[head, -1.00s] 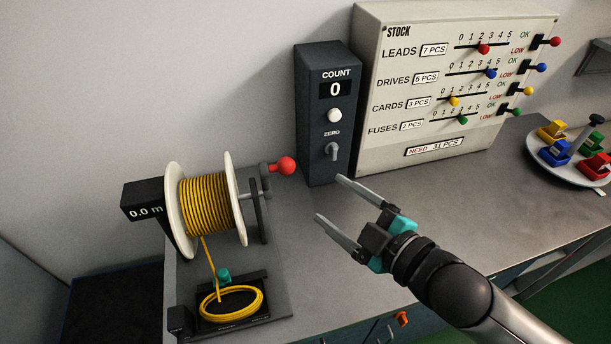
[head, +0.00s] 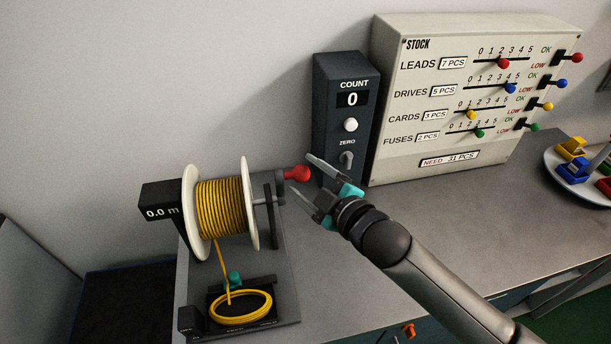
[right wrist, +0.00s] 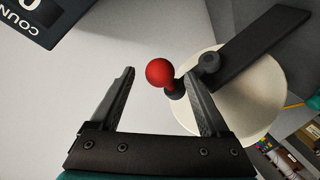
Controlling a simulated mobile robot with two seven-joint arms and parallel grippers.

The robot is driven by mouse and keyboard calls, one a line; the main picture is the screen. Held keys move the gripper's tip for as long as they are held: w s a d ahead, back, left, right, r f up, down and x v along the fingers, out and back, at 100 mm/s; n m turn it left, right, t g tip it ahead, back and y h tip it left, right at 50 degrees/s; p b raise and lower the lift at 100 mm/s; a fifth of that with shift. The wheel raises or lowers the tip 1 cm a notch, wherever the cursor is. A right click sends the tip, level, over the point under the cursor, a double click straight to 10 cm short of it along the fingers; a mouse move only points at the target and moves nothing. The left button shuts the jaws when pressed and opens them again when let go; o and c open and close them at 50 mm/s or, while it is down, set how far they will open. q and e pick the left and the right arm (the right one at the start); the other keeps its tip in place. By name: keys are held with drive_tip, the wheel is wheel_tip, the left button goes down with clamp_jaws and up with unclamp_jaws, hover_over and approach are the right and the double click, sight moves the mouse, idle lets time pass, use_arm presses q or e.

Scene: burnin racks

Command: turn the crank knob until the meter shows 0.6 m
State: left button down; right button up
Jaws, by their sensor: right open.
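The red crank knob (head: 297,173) sticks out to the right of the cable reel (head: 219,208), at the end of a dark crank. The meter (head: 161,213) left of the reel reads 0.0 m. My right gripper (head: 302,178) is open with its fingers pointing at the knob; in the head view the knob shows by the fingertips. In the right wrist view the knob (right wrist: 160,72) appears between the tips of the open gripper (right wrist: 158,75), nearer the right finger. I cannot tell whether it touches. My left gripper is not in view.
A dark count box (head: 341,120) reading 0 stands close behind my right gripper. A stock board (head: 450,120) with sliders stands to its right. A yellow cable coil (head: 240,306) lies in front of the reel.

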sight(308, 176)
drive_tip(key=shift+w+a, duration=0.15)
drive_tip(key=shift+w, duration=0.05)
drive_tip(key=shift+c, duration=0.4)
clamp_jaws()
drive_tip(key=shift+w, duration=0.1)
drive_tip(key=shift+w+a+f+b, duration=0.15)
drive_tip(key=shift+w+f+b, duration=0.1)
drive_tip(key=shift+w, duration=0.35)
drive_tip(key=shift+w+a+f+b, duration=0.1)
drive_tip(key=shift+w+b, duration=0.15)
drive_tip(key=shift+w, duration=0.3)
drive_tip(key=shift+w+a+f+b, duration=0.2)
drive_tip(key=shift+w+f+b, duration=0.65)
drive_tip(key=shift+w+b, duration=0.2)
